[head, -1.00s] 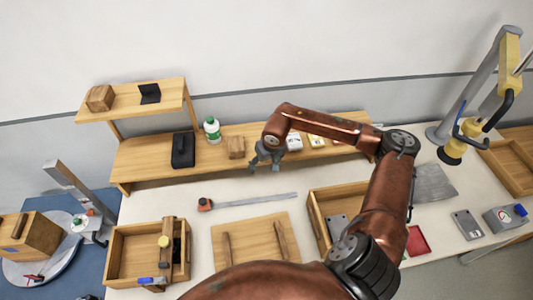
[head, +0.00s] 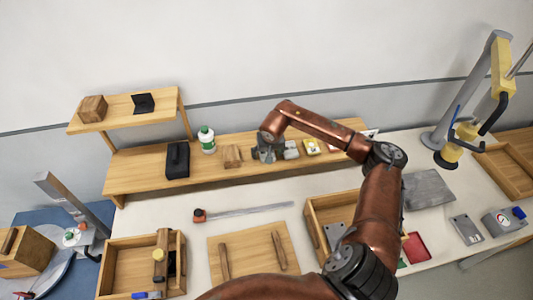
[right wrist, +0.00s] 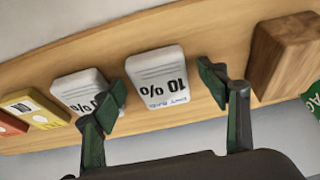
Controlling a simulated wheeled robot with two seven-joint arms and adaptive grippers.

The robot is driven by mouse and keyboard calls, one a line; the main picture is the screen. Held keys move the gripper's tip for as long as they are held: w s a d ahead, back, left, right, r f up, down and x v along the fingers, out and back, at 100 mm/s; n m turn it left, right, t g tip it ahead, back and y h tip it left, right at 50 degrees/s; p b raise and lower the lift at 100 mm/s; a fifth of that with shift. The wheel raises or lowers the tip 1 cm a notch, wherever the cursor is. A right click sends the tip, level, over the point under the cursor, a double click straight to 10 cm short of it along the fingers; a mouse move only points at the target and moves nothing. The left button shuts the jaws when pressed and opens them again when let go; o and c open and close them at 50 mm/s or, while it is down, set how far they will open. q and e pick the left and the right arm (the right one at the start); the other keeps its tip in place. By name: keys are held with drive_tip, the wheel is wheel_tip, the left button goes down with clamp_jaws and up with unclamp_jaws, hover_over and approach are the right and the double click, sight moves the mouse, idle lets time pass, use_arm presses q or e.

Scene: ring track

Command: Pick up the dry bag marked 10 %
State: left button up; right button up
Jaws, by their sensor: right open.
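In the right wrist view a white bag marked 10 % (right wrist: 157,80) lies on the wooden shelf, its print upside down in the picture. My right gripper (right wrist: 163,86) is open, with one green-padded finger on each side of this bag and the bag between and beyond them. I cannot tell whether they touch it. In the head view my right gripper (head: 267,154) is at the long shelf and mostly hides the bag. A second white bag (right wrist: 80,90), its number partly covered by a finger, lies to the left. My left gripper is not in view.
A wooden block (right wrist: 284,58) is to the right of the bag. Yellow (right wrist: 33,106) and red (right wrist: 9,126) packs are to the left. In the head view a green-capped bottle (head: 207,140) and black box (head: 177,161) stand farther left on the long shelf (head: 137,170).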

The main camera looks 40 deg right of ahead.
drive_tip(key=c, duration=1.2)
drive_tip(key=shift+r, duration=0.15)
